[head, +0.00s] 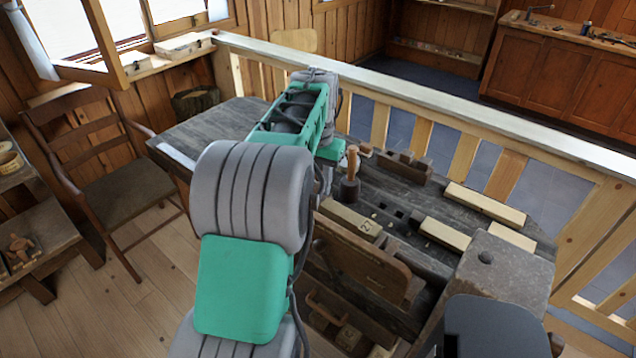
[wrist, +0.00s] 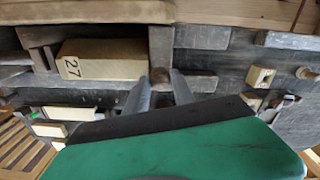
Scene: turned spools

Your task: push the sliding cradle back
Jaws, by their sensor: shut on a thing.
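My gripper (wrist: 160,88) shows in the wrist view with its two grey fingers closed on a small brown knob-like piece (wrist: 160,76). Just above the fingers stands a short upright wooden end piece (wrist: 161,47). To its left, a pale wooden block marked 27 (wrist: 100,60) lies among dark wooden bars, which look like the sliding cradle (wrist: 40,36). I cannot tell exactly how the knob joins them. In the head view the block (head: 350,218) lies on the dark bench; my arm hides the gripper.
The dark workbench (head: 225,120) carries a mallet-like tool (head: 350,180), pale wooden bars (head: 486,205) and a large grey-brown block (head: 505,272) at the right. A pale railing (head: 430,110) runs behind. A chair (head: 120,190) stands left of the bench.

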